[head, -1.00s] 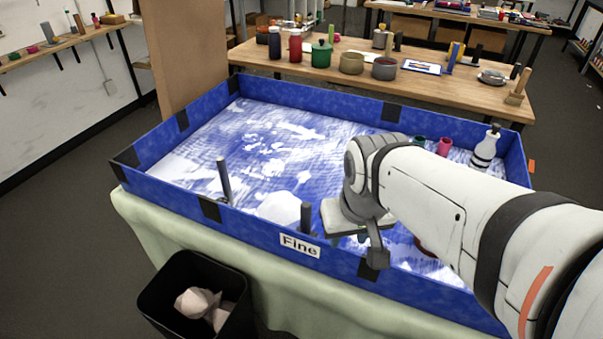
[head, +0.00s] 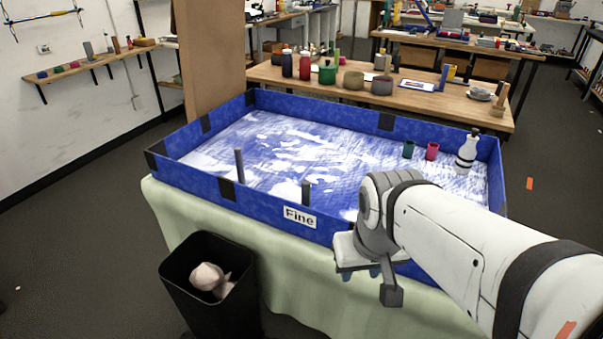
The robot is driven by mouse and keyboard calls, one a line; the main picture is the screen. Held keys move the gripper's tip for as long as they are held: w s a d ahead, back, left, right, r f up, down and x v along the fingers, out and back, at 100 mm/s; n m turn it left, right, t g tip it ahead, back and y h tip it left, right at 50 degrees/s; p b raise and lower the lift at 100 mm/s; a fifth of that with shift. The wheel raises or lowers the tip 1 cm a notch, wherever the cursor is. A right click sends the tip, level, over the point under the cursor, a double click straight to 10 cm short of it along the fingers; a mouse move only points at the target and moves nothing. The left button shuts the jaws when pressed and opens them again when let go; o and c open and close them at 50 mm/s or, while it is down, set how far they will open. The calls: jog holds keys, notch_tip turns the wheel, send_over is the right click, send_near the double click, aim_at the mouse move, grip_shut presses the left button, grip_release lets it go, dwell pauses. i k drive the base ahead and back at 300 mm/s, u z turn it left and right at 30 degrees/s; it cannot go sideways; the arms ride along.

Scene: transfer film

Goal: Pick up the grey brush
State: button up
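Two slim dark grey upright sticks stand at the front wall of the blue-walled tray labelled "Fine" (head: 270,208): a left stick (head: 239,165) and a right stick (head: 306,191). I cannot tell whether either is the grey brush; no bristles show. A wooden-handled brush-like tool (head: 499,99) stands on the table behind. My gripper (head: 361,273) hangs at the tray's front wall, right of the "Fine" label and apart from both sticks. Its bluish fingertips are mostly hidden by its own body, so its opening does not show.
A green cup (head: 409,149), a pink cup (head: 432,151) and a white bottle (head: 467,153) stand at the tray's right end. A black bin (head: 208,290) stands on the floor in front. A wooden table (head: 440,105) with jars and pots is behind.

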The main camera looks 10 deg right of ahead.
aim_at(305, 186)
jog(key=u, duration=0.15)
jog(key=i, duration=0.95)
jog(key=z, duration=0.1)
